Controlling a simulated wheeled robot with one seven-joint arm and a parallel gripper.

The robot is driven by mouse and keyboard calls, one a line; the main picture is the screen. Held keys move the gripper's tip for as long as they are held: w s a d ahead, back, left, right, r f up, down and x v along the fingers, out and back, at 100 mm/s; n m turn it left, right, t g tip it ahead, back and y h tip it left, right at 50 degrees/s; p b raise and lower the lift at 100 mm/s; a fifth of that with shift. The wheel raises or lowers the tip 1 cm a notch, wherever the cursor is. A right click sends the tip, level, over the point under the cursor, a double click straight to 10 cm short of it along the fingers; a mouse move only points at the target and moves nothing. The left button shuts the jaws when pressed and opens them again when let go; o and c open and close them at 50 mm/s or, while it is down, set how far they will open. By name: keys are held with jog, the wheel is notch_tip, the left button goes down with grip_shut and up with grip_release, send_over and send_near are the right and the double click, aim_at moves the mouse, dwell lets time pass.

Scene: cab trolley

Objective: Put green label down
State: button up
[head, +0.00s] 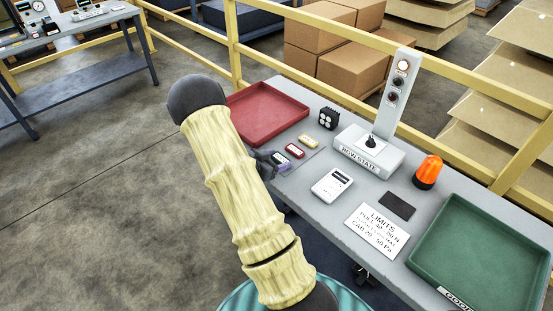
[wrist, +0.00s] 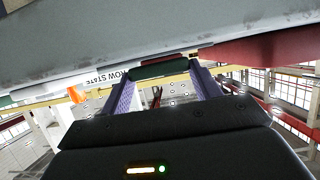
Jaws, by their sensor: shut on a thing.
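My gripper (head: 275,160) is over the near edge of the grey table, left of the white card reader-like device. In the wrist view its purple fingers (wrist: 166,88) are shut on the green label (wrist: 158,70), a small dark green block. The label shows only partly in the head view (head: 283,162), mostly hidden by the gripper. It is close to the tabletop; I cannot tell whether it touches.
A red tray (head: 236,104) is at the left, a green tray (head: 432,246) at the right. The ROW STATE box (head: 350,152), an orange beacon (head: 428,172), a white handheld device (head: 332,185), a dark pad (head: 397,206) and a LIMITS sign (head: 364,222) stand or lie between. A yellow rail runs behind.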

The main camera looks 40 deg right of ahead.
jog(key=shift+f, duration=0.3)
jog(key=o, duration=0.9)
jog(key=shift+o, duration=0.2)
jog(key=shift+b, duration=0.45)
jog(key=s+v, duration=0.1)
jog(key=v, duration=1.6)
jog(key=shift+a, duration=0.25)
jog(key=shift+w, duration=0.1)
